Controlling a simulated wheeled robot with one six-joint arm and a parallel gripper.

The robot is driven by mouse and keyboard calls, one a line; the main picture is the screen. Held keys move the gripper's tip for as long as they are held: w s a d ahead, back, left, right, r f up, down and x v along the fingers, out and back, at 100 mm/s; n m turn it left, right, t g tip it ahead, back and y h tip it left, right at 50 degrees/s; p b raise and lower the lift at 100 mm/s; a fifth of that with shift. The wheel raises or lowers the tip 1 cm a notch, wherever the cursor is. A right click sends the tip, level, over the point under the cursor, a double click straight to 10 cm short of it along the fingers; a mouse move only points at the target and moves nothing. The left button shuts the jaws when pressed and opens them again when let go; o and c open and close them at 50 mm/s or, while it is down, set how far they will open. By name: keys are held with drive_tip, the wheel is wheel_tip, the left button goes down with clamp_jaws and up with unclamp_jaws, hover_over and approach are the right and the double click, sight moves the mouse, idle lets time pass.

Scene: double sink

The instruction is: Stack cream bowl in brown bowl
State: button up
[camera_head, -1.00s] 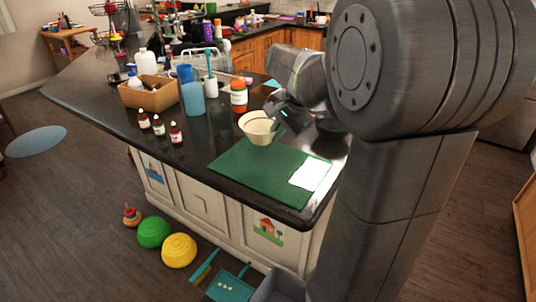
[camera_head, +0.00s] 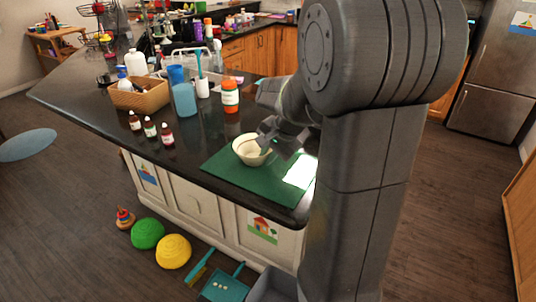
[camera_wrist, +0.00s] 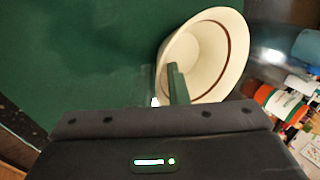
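The cream bowl (camera_head: 249,153) is over the green mat (camera_head: 228,174) on the dark counter; I cannot tell whether it touches the mat. My gripper (camera_head: 272,142) is at the bowl's right rim. In the wrist view, the bowl (camera_wrist: 212,52) shows its open inside with a thin brown line. One finger of my gripper (camera_wrist: 168,88) is inside the bowl and the other is outside, with the rim pinched between them. The brown bowl cannot be made out now; my arm hides part of the counter.
An orange-and-white bottle (camera_head: 230,97), blue cups (camera_head: 184,99) and a basket (camera_head: 140,95) stand behind the mat. Several small bottles (camera_head: 150,127) stand to the left. The mat's left part is clear.

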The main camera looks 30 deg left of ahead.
drive_tip(key=shift+o, duration=0.8)
drive_tip(key=shift+r, duration=0.1)
